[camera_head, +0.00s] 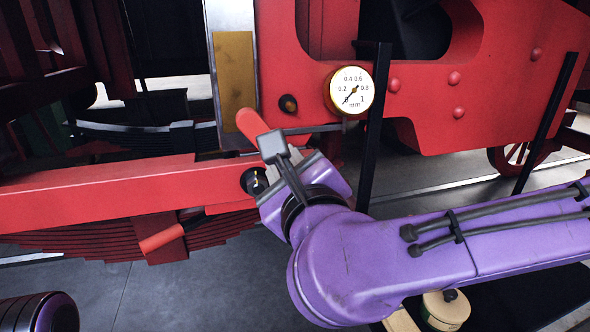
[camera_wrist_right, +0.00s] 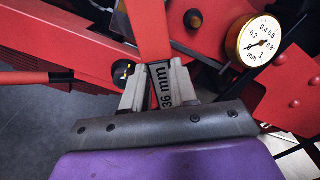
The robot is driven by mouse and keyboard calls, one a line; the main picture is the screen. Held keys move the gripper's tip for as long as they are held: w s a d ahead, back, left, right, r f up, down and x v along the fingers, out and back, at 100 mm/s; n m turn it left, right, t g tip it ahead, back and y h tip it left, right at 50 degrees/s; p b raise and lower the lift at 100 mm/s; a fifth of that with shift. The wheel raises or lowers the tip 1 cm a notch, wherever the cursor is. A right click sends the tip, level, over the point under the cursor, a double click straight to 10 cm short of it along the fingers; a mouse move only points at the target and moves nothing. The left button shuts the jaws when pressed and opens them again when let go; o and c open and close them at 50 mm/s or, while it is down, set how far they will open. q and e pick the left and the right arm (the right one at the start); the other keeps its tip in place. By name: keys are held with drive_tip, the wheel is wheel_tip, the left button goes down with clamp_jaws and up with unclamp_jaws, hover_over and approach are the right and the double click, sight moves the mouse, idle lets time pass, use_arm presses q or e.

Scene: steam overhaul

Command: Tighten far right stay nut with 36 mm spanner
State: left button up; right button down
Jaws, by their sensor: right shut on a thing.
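My right gripper (camera_head: 285,172) is shut on a spanner marked "36 mm" (camera_wrist_right: 163,84). The spanner's red part (camera_head: 252,125) sticks up past the fingers, and the same red part (camera_wrist_right: 148,28) rises from the jaws in the right wrist view. My right gripper (camera_wrist_right: 160,88) hides the rest of the spanner, so I cannot tell whether its jaw sits on a nut. A dark nut or stud end (camera_head: 254,181) shows just left of the gripper on the red frame; it also shows in the right wrist view (camera_wrist_right: 123,72). My left gripper is out of view.
A dial gauge (camera_head: 350,90) in mm stands near the gripper, its needle by zero. A second dark fitting (camera_head: 288,104) sits on the red frame (camera_head: 440,110). A red-ended bar (camera_head: 162,238) juts out below left. Black uprights (camera_head: 376,120) stand close to my right arm.

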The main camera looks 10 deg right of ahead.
drive_tip(key=shift+w, duration=0.8)
drive_tip(key=shift+r, duration=0.1)
drive_tip(key=shift+w, duration=0.75)
drive_tip(key=shift+w, duration=0.35)
drive_tip(key=shift+w+a+b, duration=0.1)
drive_tip(key=shift+w+b, duration=0.2)
drive_tip(key=shift+w, duration=0.6)
